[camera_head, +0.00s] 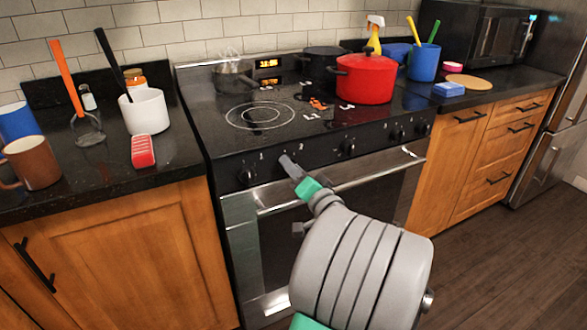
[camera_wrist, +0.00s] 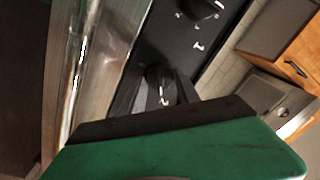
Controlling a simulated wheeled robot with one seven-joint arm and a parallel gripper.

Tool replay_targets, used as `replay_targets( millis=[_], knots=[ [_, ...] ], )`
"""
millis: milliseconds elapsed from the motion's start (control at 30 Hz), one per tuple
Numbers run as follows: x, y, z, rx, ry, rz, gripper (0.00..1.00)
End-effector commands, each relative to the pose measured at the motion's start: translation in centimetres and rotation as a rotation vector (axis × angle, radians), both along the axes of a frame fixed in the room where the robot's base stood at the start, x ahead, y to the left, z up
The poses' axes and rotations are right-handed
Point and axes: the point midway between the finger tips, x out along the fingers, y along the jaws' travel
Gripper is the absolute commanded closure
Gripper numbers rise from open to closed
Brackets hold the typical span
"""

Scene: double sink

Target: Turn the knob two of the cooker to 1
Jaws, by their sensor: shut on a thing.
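The cooker (camera_head: 262,150) has a row of dark knobs along its black front panel. The leftmost knob (camera_head: 246,176) and a middle knob (camera_head: 348,147) show clearly in the head view. My gripper (camera_head: 289,165) is at the panel between these two, covering the place of knob two. In the wrist view a dark knob (camera_wrist: 158,82) is right at my fingers, partly hidden by them. My gripper is shut on knob two. The knob's setting cannot be read. Another knob (camera_wrist: 207,8) with white marks beside it shows at the top of the wrist view.
The oven door handle (camera_head: 345,181) runs just below the panel, close to my gripper. A red pot (camera_head: 364,79) and a small pan (camera_head: 232,72) stand on the hob. Counters with cups and utensils flank the cooker. The floor (camera_head: 490,260) at right is clear.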

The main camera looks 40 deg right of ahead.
Motion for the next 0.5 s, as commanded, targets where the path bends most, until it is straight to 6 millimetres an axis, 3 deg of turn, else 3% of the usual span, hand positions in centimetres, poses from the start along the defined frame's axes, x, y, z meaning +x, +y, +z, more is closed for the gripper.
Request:
replay_targets(
  millis=[33, 67, 300, 500],
  knots=[
    [-0.01, 0.02, -0.12, 0.001, 0.001, 0.0, 1.0],
    [-0.01, 0.02, -0.12, 0.001, 0.001, 0.0, 0.59],
    [-0.01, 0.01, -0.06, 0.0, 0.001, 0.0, 0.4],
    [-0.01, 0.0, -0.02, -0.001, 0.001, -0.001, 0.4]
  ],
)
